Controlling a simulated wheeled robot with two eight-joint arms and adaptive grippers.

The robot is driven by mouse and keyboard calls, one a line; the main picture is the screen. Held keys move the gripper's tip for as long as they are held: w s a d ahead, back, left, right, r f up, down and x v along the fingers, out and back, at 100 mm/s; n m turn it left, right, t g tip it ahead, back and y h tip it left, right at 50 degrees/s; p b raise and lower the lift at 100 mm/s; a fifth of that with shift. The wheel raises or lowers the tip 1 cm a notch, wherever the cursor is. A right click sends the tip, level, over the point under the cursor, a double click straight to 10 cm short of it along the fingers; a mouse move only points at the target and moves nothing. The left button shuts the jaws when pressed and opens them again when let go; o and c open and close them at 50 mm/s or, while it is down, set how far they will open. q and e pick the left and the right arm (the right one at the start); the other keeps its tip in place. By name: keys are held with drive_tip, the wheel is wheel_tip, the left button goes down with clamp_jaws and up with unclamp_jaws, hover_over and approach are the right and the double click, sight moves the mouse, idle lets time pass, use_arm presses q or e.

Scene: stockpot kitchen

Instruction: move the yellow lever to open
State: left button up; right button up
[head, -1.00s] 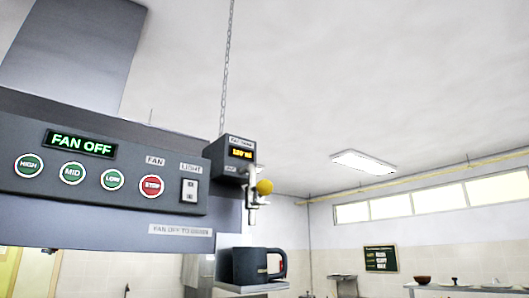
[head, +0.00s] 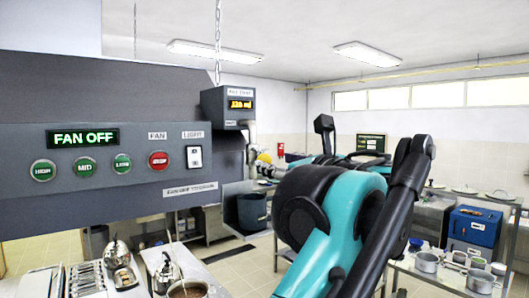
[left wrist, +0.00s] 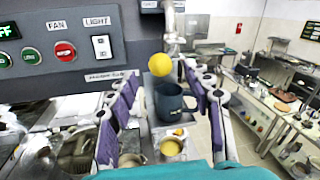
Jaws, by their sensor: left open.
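The yellow lever shows as a yellow ball knob (head: 263,158) on a metal valve below the small grey box (head: 228,106) at the hood's right end. In the left wrist view the knob (left wrist: 160,64) is between and just beyond the fingertips of my left gripper (left wrist: 161,82). The gripper is open, with purple pads on both sides and nothing held. In the head view my left gripper (head: 270,172) is at the knob, partly hidden by my teal and black arm. My right gripper is not in view.
The hood panel (head: 100,155) reads FAN OFF and has several round buttons and a light switch (head: 194,157). A label below the panel is blurred. Kettles and pots stand on counters below left. A blue box (head: 473,226) stands on a counter at right.

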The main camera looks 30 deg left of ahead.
sight(268, 160)
use_arm(q)
drive_tip(key=p+x, duration=0.1)
drive_tip(key=x, duration=0.5)
drive_tip(key=shift+w+a+f, duration=0.15)
drive_tip(key=shift+w+a, duration=0.05)
drive_tip(key=shift+a, duration=0.1)
drive_tip(key=shift+c, duration=0.3)
clamp_jaws()
